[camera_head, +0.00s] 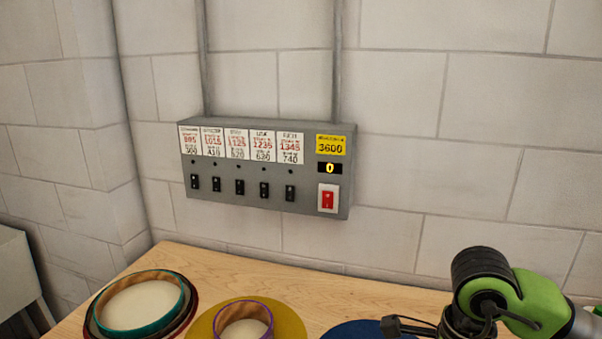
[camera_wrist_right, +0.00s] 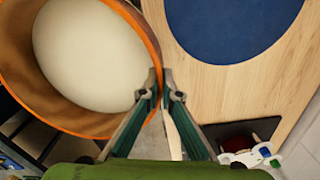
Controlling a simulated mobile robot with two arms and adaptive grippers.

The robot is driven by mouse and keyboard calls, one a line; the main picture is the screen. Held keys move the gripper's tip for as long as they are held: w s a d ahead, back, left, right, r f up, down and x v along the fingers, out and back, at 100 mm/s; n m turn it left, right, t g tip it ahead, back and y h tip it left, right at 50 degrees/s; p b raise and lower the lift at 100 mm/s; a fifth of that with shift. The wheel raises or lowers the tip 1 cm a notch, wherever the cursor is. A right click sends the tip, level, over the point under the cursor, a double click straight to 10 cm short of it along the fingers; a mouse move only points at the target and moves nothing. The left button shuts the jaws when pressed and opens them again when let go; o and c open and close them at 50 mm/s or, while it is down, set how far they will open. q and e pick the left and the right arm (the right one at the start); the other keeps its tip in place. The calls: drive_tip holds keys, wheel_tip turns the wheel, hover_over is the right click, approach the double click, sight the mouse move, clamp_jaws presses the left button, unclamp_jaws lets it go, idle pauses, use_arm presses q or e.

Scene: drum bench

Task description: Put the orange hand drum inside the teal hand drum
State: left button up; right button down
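The orange hand drum (camera_wrist_right: 75,125) fills the left of the right wrist view, its pale skin (camera_wrist_right: 88,50) inside an orange-edged wooden wall. My right gripper (camera_wrist_right: 159,85) has its fingers on both sides of the drum's rim, closed on the wall. In the head view my right arm comes in at the lower right; its fingers and the orange drum are out of that view. The teal hand drum (camera_head: 181,316) sits on the bench at the lower left, on a dark red round pad, with its pale inside showing. My left gripper is not in view.
A purple-rimmed drum (camera_head: 244,305) sits on a yellow round pad (camera_head: 289,314) right of the teal drum. A bare blue round pad (camera_head: 350,330) lies farther right; it also shows in the wrist view (camera_wrist_right: 232,25). A grey switch box (camera_head: 262,208) is on the wall behind.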

drive_tip(key=r+n, duration=0.1)
drive_tip(key=n, duration=0.7)
drive_tip(key=w+a+r+n, duration=0.1)
drive_tip(key=n, duration=0.7)
drive_tip(key=w+r+n, duration=0.1)
drive_tip(key=n, duration=0.6)
drive_tip(key=shift+w+a+n, duration=0.2)
drive_tip(key=shift+a+n, duration=0.15)
drive_tip(key=shift+n, duration=0.05)
